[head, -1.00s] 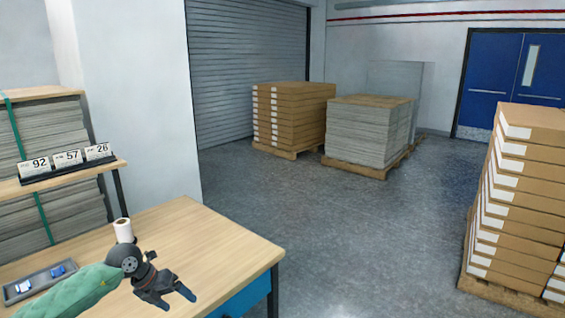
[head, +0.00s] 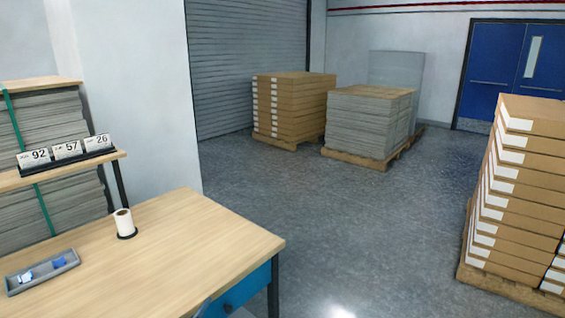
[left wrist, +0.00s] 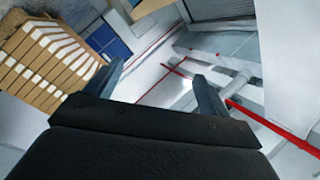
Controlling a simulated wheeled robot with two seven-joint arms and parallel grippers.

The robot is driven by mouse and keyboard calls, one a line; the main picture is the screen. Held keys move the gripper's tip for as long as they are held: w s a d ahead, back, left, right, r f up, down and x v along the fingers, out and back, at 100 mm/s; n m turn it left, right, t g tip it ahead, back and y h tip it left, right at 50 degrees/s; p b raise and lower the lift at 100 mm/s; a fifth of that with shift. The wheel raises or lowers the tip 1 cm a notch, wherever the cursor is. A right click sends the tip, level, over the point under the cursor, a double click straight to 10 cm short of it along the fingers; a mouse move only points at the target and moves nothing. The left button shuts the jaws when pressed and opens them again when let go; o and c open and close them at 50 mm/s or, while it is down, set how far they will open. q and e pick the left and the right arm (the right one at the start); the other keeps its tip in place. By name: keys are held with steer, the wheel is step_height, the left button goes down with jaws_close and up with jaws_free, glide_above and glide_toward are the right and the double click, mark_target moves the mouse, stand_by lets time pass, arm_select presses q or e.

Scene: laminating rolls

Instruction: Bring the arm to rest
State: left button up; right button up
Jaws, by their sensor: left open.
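My left gripper (left wrist: 158,92) shows in the left wrist view, its two dark fingers apart with nothing between them. Past it that view shows walls, pipes, the blue doors and stacked cartons, tilted. In the head view the left arm is out of sight, apart from a possible small grey part at the bottom edge that I cannot identify. My right gripper is in no view. The wooden table (head: 190,240) stands clear of both arms.
A white roll (head: 124,223) stands upright on the table, with a grey tray (head: 42,284) holding small blue and white items. A number display (head: 67,153) sits on the shelf. Stacked cartons (head: 525,190) stand at right; pallets stand behind. The floor between is open.

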arm_select(q)
steer(key=s+a+f+n+g+y, duration=0.1)
steer(key=s+f+n+g+y, duration=0.25)
steer(key=s+f, duration=0.4)
steer(key=s+a+f+n+g+y, duration=0.25)
steer(key=s+f+n+g, duration=0.2)
steer(key=f, duration=0.55)
steer(key=s+d+f+g, duration=0.2)
steer(key=s+f, duration=0.1)
steer(key=s, duration=0.4)
steer(key=s+d+f+n+g+h, duration=0.1)
steer(key=s+d+f+g, duration=0.1)
steer(key=s, duration=0.6)
steer(key=s+d+f+n+g+h, duration=0.1)
steer(key=s+d+f+g, duration=0.1)
steer(key=s+f+g, duration=0.2)
steer(key=s+f, duration=0.2)
steer(key=s, duration=0.2)
